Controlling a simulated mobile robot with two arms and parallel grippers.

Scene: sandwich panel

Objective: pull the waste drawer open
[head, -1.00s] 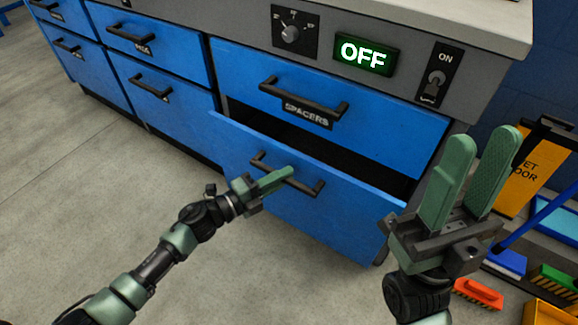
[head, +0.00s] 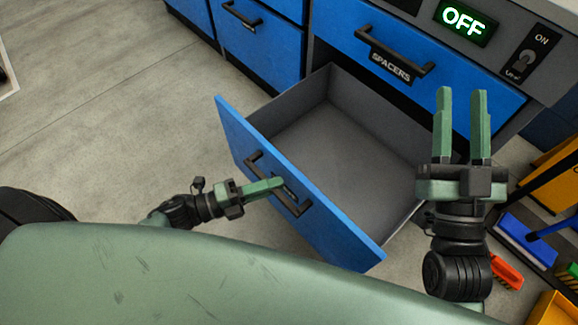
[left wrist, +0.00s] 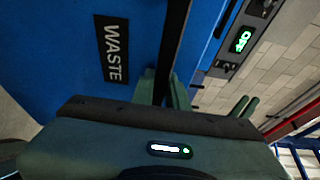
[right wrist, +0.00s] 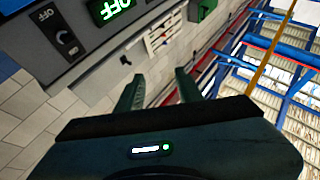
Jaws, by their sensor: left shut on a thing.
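The waste drawer (head: 285,185) is the lower blue drawer, pulled far out in the head view, its grey inside empty. Its WASTE label (left wrist: 113,52) shows in the left wrist view. My left gripper (head: 270,187) is shut on the drawer's black bar handle (head: 292,203), which also runs between the fingers in the left wrist view (left wrist: 172,45). My right gripper (head: 462,130) is open and empty, raised to the right of the drawer. In the right wrist view its fingers (right wrist: 158,90) stand apart with nothing between them.
The SPACERS drawer (head: 400,60) above is closed. An OFF display (head: 464,19) and an ON switch (head: 526,58) are on the panel. Floor at the left is clear.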

